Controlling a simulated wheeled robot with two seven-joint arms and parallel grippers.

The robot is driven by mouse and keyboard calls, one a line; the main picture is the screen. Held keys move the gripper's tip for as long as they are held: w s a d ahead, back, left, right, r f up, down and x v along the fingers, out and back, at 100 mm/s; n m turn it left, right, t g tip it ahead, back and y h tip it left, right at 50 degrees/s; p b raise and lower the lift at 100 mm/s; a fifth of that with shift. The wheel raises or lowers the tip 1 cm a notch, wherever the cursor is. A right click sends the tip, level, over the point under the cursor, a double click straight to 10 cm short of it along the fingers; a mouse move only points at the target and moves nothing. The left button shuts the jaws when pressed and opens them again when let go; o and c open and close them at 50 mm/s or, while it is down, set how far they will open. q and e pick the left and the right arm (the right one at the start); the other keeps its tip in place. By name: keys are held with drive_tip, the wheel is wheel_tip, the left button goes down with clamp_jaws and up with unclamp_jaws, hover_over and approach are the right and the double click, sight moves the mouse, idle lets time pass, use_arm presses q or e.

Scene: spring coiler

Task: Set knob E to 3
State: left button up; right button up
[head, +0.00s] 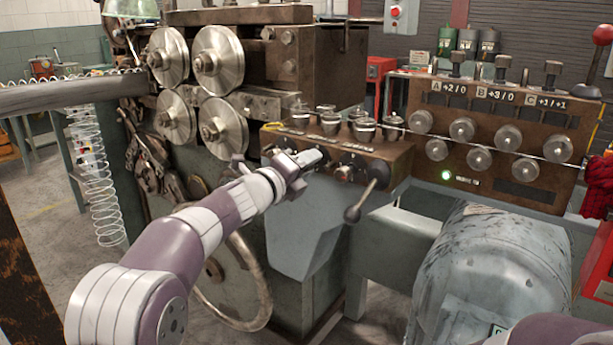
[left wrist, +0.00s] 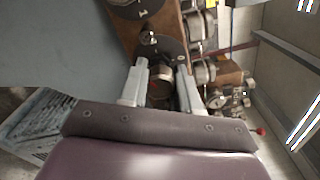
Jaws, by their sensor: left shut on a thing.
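A brown control box (head: 398,158) on the green machine carries a row of dark round knobs along its front face. My left gripper (head: 312,160) reaches in from the left and is at this front face. In the left wrist view its two pale fingers (left wrist: 163,88) are closed around a dark knob (left wrist: 159,91). The fingers hide much of this knob. I cannot read its letter or setting, so I cannot tell whether it is knob E. Another dark dial (head: 347,171) sits just right of the gripper. My right gripper is not in view.
A lever with a ball end (head: 353,214) hangs from the box's right end. Several metal caps (head: 330,121) stand on top of the box. Large steel rollers (head: 216,60) rise behind my arm. A brown panel (head: 500,105) with display readouts and round knobs stands right.

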use_arm(q)
drive_tip(key=m+b, duration=0.2)
drive_tip(key=m, duration=0.1)
drive_tip(key=shift+f, duration=0.3)
drive_tip(key=shift+r+m+b, duration=0.1)
drive_tip(key=shift+m+b, duration=0.5)
drive_tip(key=shift+m, duration=0.7)
drive_tip(key=o, duration=1.1)
drive_tip(key=shift+c, duration=0.2)
drive_tip(key=shift+r, duration=0.1)
